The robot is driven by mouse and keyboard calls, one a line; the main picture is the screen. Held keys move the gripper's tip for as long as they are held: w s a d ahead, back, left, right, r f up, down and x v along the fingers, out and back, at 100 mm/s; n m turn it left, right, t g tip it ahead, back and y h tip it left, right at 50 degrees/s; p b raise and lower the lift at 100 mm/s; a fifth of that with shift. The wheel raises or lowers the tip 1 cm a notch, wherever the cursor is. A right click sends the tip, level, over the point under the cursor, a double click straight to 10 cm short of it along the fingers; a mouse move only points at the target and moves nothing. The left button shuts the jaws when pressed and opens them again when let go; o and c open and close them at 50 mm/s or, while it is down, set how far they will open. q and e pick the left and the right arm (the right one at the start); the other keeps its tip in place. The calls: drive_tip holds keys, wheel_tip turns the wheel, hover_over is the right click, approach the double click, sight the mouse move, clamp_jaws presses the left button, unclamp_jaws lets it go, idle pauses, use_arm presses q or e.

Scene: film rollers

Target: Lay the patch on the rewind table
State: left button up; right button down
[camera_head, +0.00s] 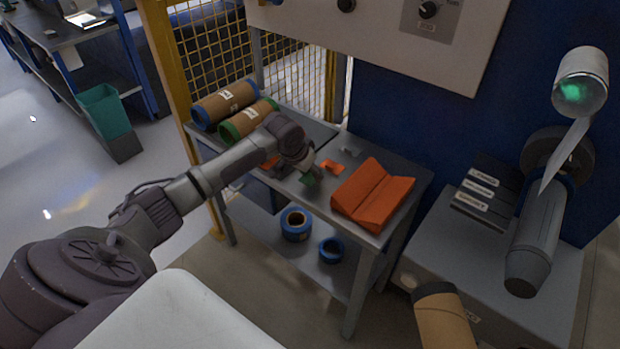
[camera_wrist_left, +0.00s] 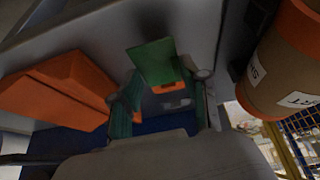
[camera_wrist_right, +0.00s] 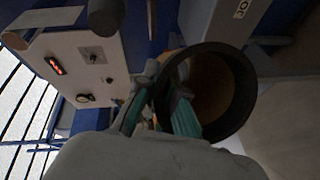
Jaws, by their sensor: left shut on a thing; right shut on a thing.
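My left gripper (camera_head: 309,171) is over the grey table (camera_head: 335,211), shut on a small flat green patch (camera_head: 309,180). In the left wrist view the patch (camera_wrist_left: 153,61) stands out past the teal fingers as a green rectangle, above or near the tabletop; whether it touches cannot be told. My right gripper (camera_wrist_right: 160,105) shows only in the right wrist view. It is shut on the black-rimmed end of a brown tube (camera_wrist_right: 205,55), one finger inside the rim and one outside. The tube (camera_head: 447,322) also shows at the bottom of the head view.
An orange V-shaped cradle (camera_head: 372,193) sits on the table, right of the left gripper. A small orange piece (camera_head: 332,167) lies between them. A blue-ended roll (camera_head: 225,104) and a green-ended roll (camera_head: 248,121) lie at the table's left end. Blue rings (camera_head: 295,224) rest on the lower shelf.

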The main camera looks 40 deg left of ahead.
sight(309, 179)
use_arm(q)
drive_tip(key=shift+f, duration=1.55)
use_arm(e)
drive_tip(key=shift+r, duration=0.2)
use_arm(q)
drive_tip(key=shift+f, duration=0.15)
drive_tip(key=o, duration=0.8)
drive_tip(key=shift+c, duration=0.2)
drive_tip(key=shift+s+r, duration=0.1)
drive_tip(key=shift+r, duration=0.2)
drive_tip(key=v, duration=1.1)
drive_tip(key=shift+s+r, duration=0.2)
drive_tip(key=shift+r, duration=0.1)
drive_tip(key=shift+f, duration=0.1)
use_arm(e)
drive_tip(key=shift+s, duration=0.1)
